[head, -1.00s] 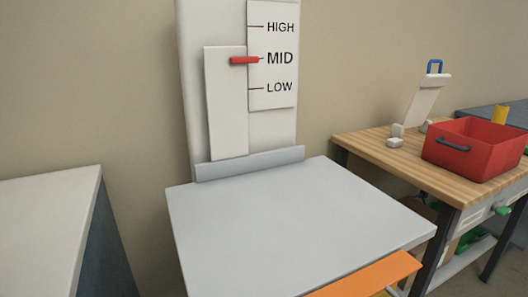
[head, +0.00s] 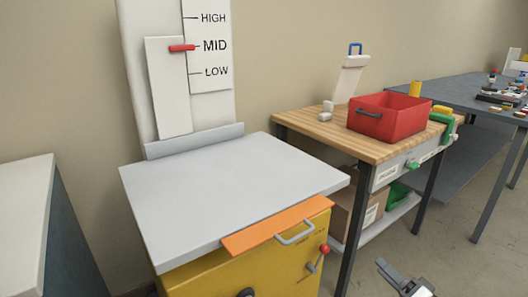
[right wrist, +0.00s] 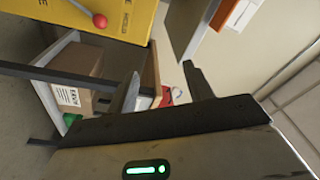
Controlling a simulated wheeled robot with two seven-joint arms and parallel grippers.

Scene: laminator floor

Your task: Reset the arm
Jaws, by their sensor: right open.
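My right gripper (head: 405,279) shows at the bottom edge of the head view, right of the yellow cabinet (head: 205,282). In the right wrist view its two fingers (right wrist: 162,82) stand apart with nothing held between them. It is over open floor in front of the wooden bench (head: 345,134), touching nothing that I can see. My left gripper is not in view. The laminator's white panel has a red pointer (head: 181,48) at MID on the scale (head: 208,60).
A grey top (head: 225,190) with an orange flap (head: 265,232) covers the cabinet. A red-knobbed lever (head: 318,259) is on its front. A red bin (head: 388,124) stands on the bench. A dark table (head: 425,90) with small parts is at right. Floor (head: 455,250) between is free.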

